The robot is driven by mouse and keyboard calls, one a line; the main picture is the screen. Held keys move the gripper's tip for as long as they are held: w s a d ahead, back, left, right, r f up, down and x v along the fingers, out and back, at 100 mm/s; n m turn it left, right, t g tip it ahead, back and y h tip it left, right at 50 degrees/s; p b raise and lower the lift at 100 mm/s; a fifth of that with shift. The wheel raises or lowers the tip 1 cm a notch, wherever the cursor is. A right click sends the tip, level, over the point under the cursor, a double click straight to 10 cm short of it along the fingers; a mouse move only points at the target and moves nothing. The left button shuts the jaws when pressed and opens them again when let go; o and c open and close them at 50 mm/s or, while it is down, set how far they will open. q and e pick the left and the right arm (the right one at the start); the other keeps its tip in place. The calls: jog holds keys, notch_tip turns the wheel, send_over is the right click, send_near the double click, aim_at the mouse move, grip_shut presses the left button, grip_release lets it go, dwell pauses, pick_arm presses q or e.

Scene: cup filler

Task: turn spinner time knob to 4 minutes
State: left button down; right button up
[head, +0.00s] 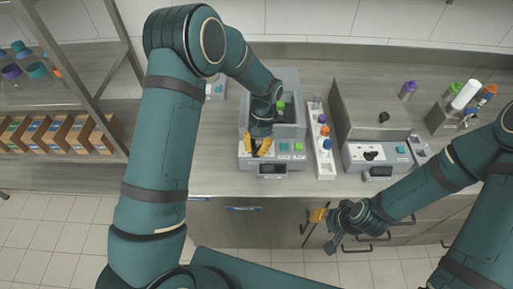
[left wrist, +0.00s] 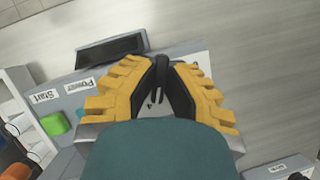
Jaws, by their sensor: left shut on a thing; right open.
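The spinner (head: 287,125) is a grey box on the counter, with a front panel carrying a teal button (head: 283,146), a green button (head: 298,147) and a small dark display (head: 272,170). My left gripper (head: 258,150) reaches down to the left part of this panel. In the left wrist view its yellow fingers (left wrist: 162,80) are closed with black tips almost together, shut on the time knob, which is mostly hidden by them. The knob's setting cannot be read. My right gripper (head: 318,215) is open and empty in front of the counter's edge.
A white rack (head: 326,165) with colored-capped tubes stands just right of the spinner. A second grey device (head: 375,155) stands further right, behind it bottles and a tube holder. Shelving with cardboard boxes (head: 55,132) is at left.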

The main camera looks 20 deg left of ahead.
pick_arm(q)
jog(key=shift+f+m, duration=0.1)
jog(key=shift+m, duration=0.5)
jog(key=shift+y, duration=0.3)
jog(key=c, duration=1)
grip_release()
jog(key=v, duration=1.2)
